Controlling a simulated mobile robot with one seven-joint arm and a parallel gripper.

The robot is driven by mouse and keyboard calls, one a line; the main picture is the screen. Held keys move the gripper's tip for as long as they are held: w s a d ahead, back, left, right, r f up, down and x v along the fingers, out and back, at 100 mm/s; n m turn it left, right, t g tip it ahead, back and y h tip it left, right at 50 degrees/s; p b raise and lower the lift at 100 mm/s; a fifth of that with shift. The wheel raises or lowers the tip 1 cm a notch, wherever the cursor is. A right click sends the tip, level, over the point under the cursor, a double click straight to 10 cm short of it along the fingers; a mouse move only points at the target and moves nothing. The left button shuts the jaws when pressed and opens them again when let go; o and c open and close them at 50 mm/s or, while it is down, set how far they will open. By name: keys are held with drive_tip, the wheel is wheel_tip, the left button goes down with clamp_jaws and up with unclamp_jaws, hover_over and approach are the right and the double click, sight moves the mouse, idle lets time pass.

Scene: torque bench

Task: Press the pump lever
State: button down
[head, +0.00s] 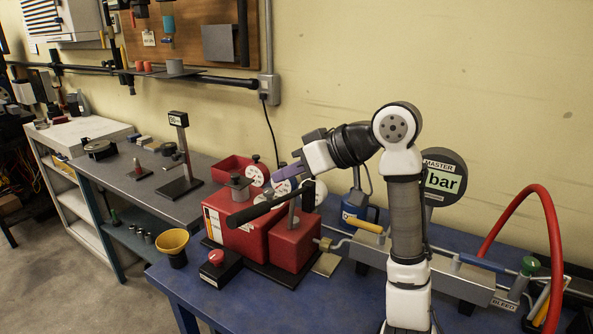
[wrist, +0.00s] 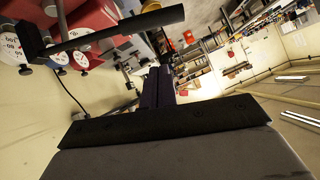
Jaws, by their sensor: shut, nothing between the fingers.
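The pump lever (head: 258,208) is a long black bar with a thick grip at its left end, slanting up to the right above a red pump unit (head: 238,238). In the wrist view the lever (wrist: 120,28) crosses the upper left, past the fingertips. My gripper (head: 280,174) has purple fingers and is shut and empty. In the head view it appears just above the lever's right half, with the wrist to its right. In the wrist view my gripper (wrist: 158,74) points up the picture, and a gap shows between its tips and the lever.
White dials (head: 282,187) stand close behind the lever. A red button box (head: 217,264) and yellow funnel (head: 173,245) stand in front and left. A round bar gauge (head: 442,180), blue can (head: 356,208) and red hose (head: 545,205) are to the right on the blue bench (head: 225,307).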

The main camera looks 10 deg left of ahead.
drive_tip(key=a+f+b, duration=0.3)
drive_tip(key=a+f, duration=0.2)
drive_tip(key=f, duration=0.1)
drive_tip(key=shift+w+a+f, duration=0.15)
drive_tip(key=shift+a+f, duration=0.15)
drive_tip(key=shift+f, duration=0.05)
drive_tip(key=shift+f, duration=0.1)
